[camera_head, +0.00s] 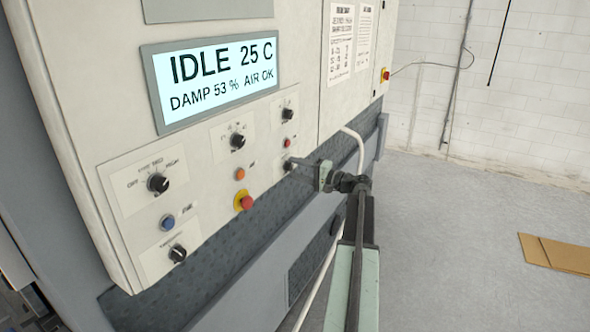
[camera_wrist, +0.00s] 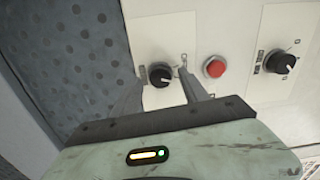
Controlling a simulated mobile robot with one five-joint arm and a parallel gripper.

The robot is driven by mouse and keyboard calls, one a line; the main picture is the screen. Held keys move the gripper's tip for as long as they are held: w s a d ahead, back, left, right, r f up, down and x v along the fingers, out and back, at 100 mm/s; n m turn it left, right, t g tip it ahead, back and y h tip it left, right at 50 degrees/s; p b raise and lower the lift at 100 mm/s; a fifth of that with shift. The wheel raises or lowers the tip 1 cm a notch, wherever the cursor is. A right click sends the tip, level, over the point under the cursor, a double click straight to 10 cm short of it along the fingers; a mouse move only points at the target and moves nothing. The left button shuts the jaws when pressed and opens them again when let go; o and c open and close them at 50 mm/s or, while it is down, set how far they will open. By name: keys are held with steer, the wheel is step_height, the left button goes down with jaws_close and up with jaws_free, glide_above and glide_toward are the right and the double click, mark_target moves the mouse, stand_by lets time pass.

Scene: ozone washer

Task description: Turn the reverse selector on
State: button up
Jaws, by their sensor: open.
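The white control panel (camera_head: 85,100) carries several black rotary knobs, and their small labels are too blurred to tell which is the reverse selector. My gripper (camera_head: 293,164) is at the lower right knob (camera_head: 287,166), which it partly hides in the head view. In the wrist view my gripper (camera_wrist: 159,84) is open, with one finger on each side of a black knob (camera_wrist: 160,74). I cannot tell whether the fingers touch it. A light mark on this knob points toward the right finger.
A red button (camera_wrist: 214,67) and another black knob (camera_wrist: 281,62) sit to the right in the wrist view. The screen (camera_head: 215,80) reads IDLE 25 C. A red button on a yellow base (camera_head: 244,201) is left of my gripper.

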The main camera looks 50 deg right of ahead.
steer(key=v, duration=0.7)
stand_by(0.3)
